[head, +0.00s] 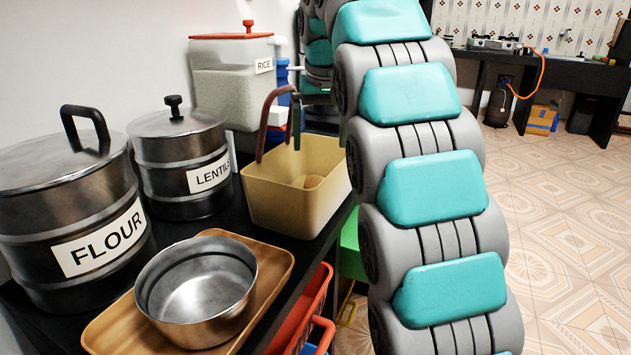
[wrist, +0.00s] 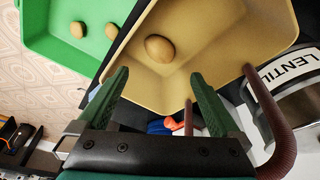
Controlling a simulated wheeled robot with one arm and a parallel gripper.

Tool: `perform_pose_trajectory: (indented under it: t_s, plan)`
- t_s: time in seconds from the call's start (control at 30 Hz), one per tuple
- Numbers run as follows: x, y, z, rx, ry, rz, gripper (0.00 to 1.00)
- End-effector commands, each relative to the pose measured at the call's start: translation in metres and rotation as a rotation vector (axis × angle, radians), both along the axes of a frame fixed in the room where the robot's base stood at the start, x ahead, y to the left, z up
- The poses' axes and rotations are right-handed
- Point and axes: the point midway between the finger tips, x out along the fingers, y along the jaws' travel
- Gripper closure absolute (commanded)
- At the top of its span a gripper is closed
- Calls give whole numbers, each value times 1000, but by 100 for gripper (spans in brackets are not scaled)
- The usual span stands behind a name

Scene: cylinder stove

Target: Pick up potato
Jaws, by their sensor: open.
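A brown potato (head: 313,182) lies in the yellow rectangular bin (head: 270,206), near its right end and partly hidden in the head view. In the wrist view the same potato (wrist: 159,48) shows whole on the bin floor (wrist: 215,50). My gripper (wrist: 160,75) is open, with its two green fingers spread and nothing between them. The fingers point toward the potato and are apart from it. In the head view my gripper (head: 295,118) is above the bin's back side, partly hidden by my arm. Two more potatoes (wrist: 78,29) (wrist: 111,30) lie in a green tub (wrist: 50,45).
A reddish-brown curved bar (head: 267,112) rises beside the bin. The lentils pot (head: 180,160), flour pot (head: 65,220) and rice container (head: 232,95) stand around it. A steel bowl (head: 197,285) sits on a wooden tray (head: 258,285) in front. Open tiled floor (head: 560,230) lies right.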

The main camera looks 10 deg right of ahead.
Motion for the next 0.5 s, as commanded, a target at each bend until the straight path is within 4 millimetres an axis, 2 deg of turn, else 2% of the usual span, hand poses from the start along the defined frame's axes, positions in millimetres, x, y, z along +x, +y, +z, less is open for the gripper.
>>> perform_pose_trajectory:
  t_s: [0.27,0.5]
  plan:
    - [5,-1,-23,0,3,-2,0]
    - [14,-1,-54,0,3,-1,0]
